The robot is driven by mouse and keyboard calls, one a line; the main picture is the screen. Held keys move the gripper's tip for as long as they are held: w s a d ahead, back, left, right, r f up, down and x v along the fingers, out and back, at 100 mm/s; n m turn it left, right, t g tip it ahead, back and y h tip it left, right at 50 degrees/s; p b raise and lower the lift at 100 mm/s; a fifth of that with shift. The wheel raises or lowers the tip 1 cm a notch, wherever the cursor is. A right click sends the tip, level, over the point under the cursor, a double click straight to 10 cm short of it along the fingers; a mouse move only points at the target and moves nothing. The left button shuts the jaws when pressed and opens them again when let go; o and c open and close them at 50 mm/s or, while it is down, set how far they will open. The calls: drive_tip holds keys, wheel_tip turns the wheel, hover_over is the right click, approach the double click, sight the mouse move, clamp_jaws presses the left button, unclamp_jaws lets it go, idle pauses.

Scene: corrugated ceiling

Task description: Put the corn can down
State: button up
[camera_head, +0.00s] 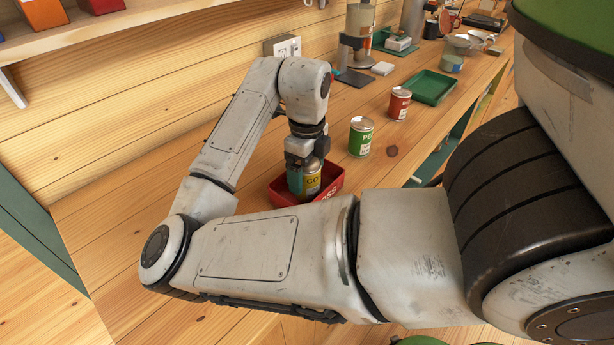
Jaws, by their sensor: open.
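The corn can (312,182), with a yellow label and a teal part, stands upright in a red tray (334,174) on the wooden counter. My gripper (304,178) is directly above and around the can, pointing down, with its jaws open. The fingers hide part of the can, and the can's base is hidden by the tray's front wall. I cannot tell whether the fingers touch the can.
A green-labelled can (361,137) and a red can (399,104) stand to the right behind the tray. A green tray (432,87) lies farther back, near cups and a bowl. A wall socket (287,47) is behind my arm. Bare counter lies left of the tray.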

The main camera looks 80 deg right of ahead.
wheel_tip(320, 180, up, 10)
drive_tip(key=shift+f, duration=0.1)
idle(0.4)
